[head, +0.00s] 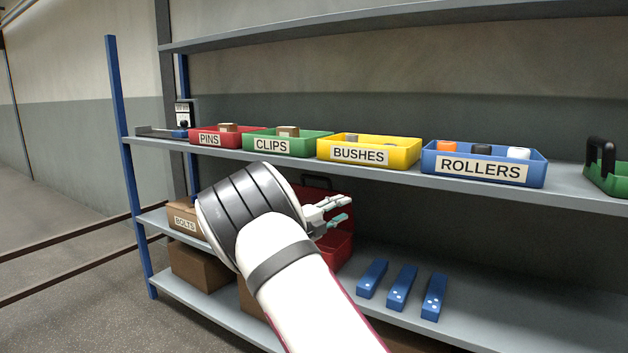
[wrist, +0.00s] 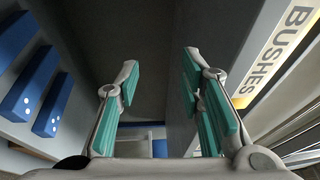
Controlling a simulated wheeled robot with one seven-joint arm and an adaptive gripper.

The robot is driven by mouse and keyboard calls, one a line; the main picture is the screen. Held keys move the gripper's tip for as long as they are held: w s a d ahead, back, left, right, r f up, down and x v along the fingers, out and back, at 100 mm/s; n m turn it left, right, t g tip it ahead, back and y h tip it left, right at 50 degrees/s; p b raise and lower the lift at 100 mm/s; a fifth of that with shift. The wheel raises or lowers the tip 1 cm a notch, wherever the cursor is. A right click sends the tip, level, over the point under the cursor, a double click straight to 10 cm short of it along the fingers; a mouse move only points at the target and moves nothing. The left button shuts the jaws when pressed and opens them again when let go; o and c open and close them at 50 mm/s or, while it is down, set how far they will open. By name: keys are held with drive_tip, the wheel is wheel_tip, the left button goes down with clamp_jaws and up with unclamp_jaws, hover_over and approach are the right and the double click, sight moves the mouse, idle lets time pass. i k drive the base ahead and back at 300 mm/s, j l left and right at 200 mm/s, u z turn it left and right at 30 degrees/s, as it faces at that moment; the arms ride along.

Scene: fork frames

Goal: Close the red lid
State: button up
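A red box (head: 341,248) stands on the middle shelf, below the yellow bin. My arm and gripper hide much of it. A dark handle shape and a red upper part (head: 318,188) show above my gripper, which looks like a raised lid, but its exact angle is hard to tell. My gripper (head: 346,210) is in front of the red box, pointing right. In the wrist view my gripper (wrist: 160,88) is open, its teal pads apart with nothing between them. The red lid is not recognisable in the wrist view.
Blue blocks (head: 402,288) lie on the middle shelf to the right. Above, the upper shelf holds red, green, yellow (head: 400,153) and blue (head: 500,164) labelled bins, and a green box with a black handle (head: 605,175). Cardboard boxes (head: 198,268) stand at lower left.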

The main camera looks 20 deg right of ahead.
sight(305, 194)
drive_tip(key=i+j, duration=0.2)
drive_tip(key=i, duration=0.25)
drive_tip(key=i+j, duration=0.2)
drive_tip(key=i, duration=0.3)
